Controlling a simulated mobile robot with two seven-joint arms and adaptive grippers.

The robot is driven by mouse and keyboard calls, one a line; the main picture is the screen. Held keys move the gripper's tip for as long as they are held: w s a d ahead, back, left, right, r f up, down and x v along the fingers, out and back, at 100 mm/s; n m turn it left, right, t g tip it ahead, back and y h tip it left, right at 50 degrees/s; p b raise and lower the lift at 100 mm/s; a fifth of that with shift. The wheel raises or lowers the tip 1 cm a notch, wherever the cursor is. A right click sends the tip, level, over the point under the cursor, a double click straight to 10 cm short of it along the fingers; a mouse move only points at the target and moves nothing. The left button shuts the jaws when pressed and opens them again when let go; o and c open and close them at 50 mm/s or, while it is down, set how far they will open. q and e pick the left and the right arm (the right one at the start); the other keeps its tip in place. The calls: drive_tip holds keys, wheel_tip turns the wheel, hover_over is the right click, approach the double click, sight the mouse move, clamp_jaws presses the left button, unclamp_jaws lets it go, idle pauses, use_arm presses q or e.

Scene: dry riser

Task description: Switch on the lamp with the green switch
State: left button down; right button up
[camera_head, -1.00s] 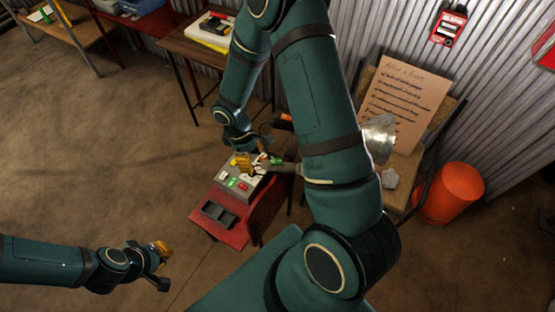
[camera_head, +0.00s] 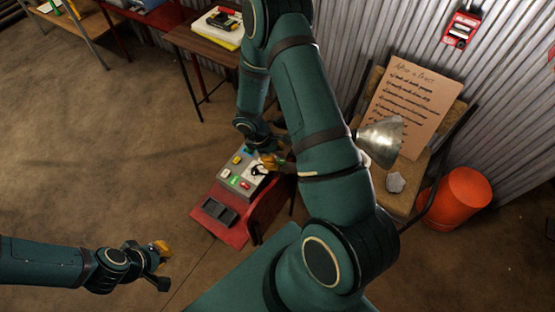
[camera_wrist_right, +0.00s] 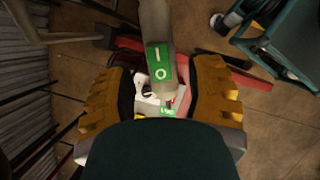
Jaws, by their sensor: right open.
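A green rocker switch (camera_wrist_right: 159,62) marked I and O sits on a grey rounded stem in the right wrist view. It lies between and beyond the fingers of my right gripper (camera_wrist_right: 160,95), which is open and empty. In the head view my right gripper (camera_head: 270,161) is over the right edge of a grey control box (camera_head: 245,177). The silver lamp shade (camera_head: 381,141) shows right of my right arm, which hides much of the lamp. I cannot tell whether it is lit. My left gripper (camera_head: 160,265) is open and empty over the floor.
The box stands on a red table (camera_head: 258,222) and carries several coloured controls. A dark double tray (camera_head: 219,213) lies in front of it. The floor at left is clear.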

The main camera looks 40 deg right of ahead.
drive_tip(key=shift+x, duration=0.9)
clamp_jaws()
